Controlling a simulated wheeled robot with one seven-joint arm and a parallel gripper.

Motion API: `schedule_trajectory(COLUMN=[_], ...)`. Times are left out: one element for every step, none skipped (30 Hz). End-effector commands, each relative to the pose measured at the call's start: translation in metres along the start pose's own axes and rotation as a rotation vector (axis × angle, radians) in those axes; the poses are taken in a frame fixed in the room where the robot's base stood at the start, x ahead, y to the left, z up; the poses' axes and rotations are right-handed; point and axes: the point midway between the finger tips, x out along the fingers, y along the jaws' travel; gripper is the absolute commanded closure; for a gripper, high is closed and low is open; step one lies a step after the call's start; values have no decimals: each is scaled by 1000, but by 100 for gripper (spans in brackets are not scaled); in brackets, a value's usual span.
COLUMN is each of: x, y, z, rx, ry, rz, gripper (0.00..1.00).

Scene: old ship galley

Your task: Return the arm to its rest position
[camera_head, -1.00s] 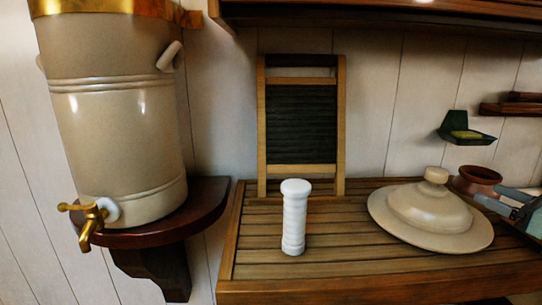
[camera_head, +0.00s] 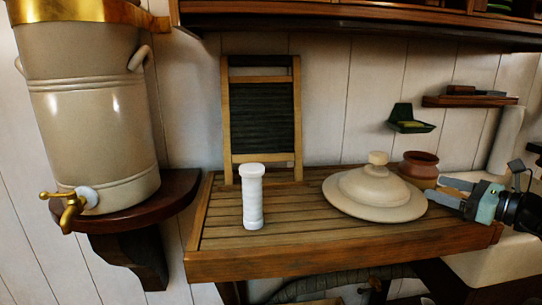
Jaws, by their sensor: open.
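My gripper (camera_head: 437,190) shows at the right, over the right end of the slatted wooden counter (camera_head: 216,262). Its grey fingers point left and are open, with nothing seen between them. The fingertips are close to the right rim of a cream domed lid (camera_head: 345,197) and below a small brown clay pot (camera_head: 418,164) in the picture. I cannot tell whether they touch the lid. My arm leaves the picture at the right edge.
A large crock with a brass tap (camera_head: 68,207) stands on a left shelf. A wooden shelf (camera_head: 350,27) hangs above. A green box (camera_head: 408,119) is on the wall.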

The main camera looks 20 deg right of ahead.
Motion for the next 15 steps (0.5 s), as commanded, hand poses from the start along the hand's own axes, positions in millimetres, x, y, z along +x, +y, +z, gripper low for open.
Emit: schedule_trajectory(x=[8,13,19,24,30,36,42,47,54,59,64,70,74,78,81], y=[9,15,24,30,38,49,59,68,82,94,107,126,142,160,184], z=[1,1,1,1,1,1,1,1,1,0,0,-1,-2,-4,-6], rx=[-11,-18,-29,-39,-50,-66,-80,-95,-117,-137,-159,-194,-223,-258,-314], ry=[9,16,26,35,43,55,66,76,90,103,115,133,146,161,180], rz=[40,63,100,128,160,204,241,278,333,379,430,505,566,633,731], gripper=[27,27,27,27,27,27,27,27,27,27,27,27,27,27,27])
